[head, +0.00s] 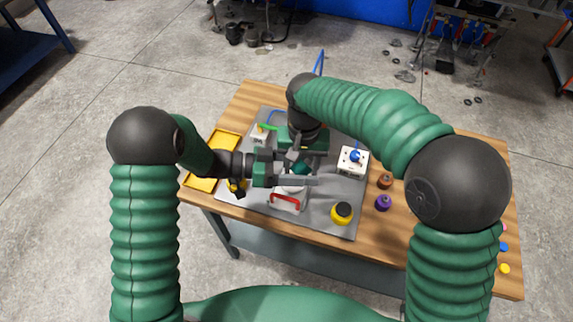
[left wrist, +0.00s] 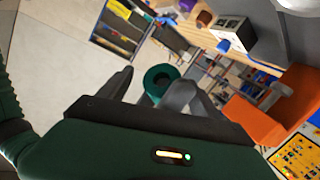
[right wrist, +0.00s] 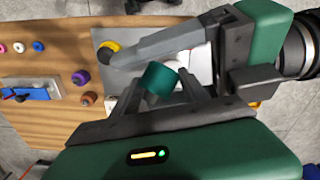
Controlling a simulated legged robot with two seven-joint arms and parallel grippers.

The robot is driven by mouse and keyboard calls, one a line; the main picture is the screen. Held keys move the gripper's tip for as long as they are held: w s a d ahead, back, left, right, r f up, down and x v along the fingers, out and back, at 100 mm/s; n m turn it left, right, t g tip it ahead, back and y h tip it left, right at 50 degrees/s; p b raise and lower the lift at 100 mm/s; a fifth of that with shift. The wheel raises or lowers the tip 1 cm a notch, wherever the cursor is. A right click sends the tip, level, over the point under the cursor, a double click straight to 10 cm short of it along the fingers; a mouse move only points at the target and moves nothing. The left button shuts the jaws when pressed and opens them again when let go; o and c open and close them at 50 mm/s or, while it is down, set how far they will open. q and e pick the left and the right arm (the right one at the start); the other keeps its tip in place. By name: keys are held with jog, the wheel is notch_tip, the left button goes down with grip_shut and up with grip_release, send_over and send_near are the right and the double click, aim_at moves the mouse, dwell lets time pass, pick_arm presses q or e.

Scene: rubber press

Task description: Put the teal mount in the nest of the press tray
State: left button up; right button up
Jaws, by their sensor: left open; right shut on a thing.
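The teal mount (right wrist: 160,82) is a short cylinder with a hole through it, gripped between the fingertips of my right gripper (right wrist: 163,88). It also shows in the left wrist view (left wrist: 158,76) and partly in the head view (head: 301,168). My left gripper (left wrist: 160,85) is open, and its fingers stand on either side of the mount; I cannot tell whether they touch it. The press tray with its red handle (head: 287,199) is at the front of the grey plate, just below the grippers. Its nest is hidden by the grippers.
A white box with a blue knob (head: 354,160) and a yellow-black button (head: 342,212) stand on the grey plate (head: 318,225). Brown and purple parts (head: 383,202) lie on the wood to the right. A yellow tray (head: 201,182) is at the left. My two grippers are very close together.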

jog(key=shift+a, duration=0.1)
pick_arm(q)
jog(key=c, duration=0.4)
jog(key=shift+d, duration=0.1)
jog(key=c, duration=1)
jog(key=shift+s, duration=0.1)
jog(key=shift+c, duration=0.8)
pick_arm(e)
jog(key=o, duration=1.6)
pick_arm(q)
jog(key=shift+d, duration=0.1)
jog(key=shift+s+r, duration=0.1)
pick_arm(e)
jog(key=shift+a, duration=0.1)
jog(key=shift+r, duration=0.1)
